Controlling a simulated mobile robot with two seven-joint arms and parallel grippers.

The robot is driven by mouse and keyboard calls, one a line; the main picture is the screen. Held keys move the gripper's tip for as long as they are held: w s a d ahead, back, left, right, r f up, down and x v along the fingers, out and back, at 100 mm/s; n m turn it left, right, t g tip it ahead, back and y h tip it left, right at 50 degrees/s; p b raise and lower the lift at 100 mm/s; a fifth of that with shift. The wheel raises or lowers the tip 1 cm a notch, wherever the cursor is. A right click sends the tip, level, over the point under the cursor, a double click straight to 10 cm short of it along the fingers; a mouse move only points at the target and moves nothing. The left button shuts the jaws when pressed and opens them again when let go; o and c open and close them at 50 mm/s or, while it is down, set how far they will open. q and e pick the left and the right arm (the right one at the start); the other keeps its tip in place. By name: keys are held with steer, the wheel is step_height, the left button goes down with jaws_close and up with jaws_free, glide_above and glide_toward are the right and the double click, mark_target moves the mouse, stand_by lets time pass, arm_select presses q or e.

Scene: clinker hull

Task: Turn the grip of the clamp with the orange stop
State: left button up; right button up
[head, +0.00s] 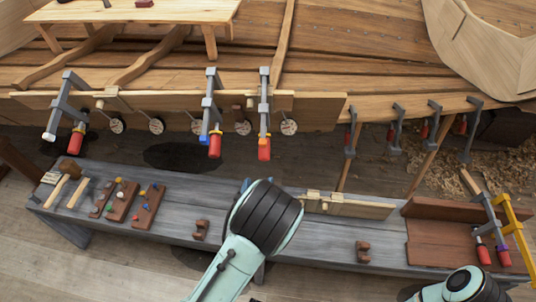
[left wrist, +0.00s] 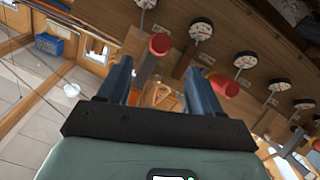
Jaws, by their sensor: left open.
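Three clamps hang on the plank edge in the head view. The left clamp (head: 62,98) has a white stop and a red grip (head: 75,141). The middle clamp (head: 209,100) has a blue stop (head: 203,138) and a red grip (head: 215,146). My left gripper (left wrist: 160,85) is open and empty, pointing toward two red grips (left wrist: 160,45) (left wrist: 227,86). In the head view its wrist mostly hides it. My right gripper is out of view.
Round dials (head: 156,126) line the plank. The grey bench (head: 180,210) below carries mallets, pegged wooden blocks (head: 122,200) and small brown blocks (head: 201,229). More clamps (head: 350,138) hang at right, and others (head: 492,225) stand at the bench's right end.

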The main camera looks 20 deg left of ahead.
mark_target(264, 160)
arm_select(q)
steer(key=b+x, duration=0.2)
steer(key=x, duration=1)
steer(key=shift+w, duration=0.3)
steer(key=c, duration=1)
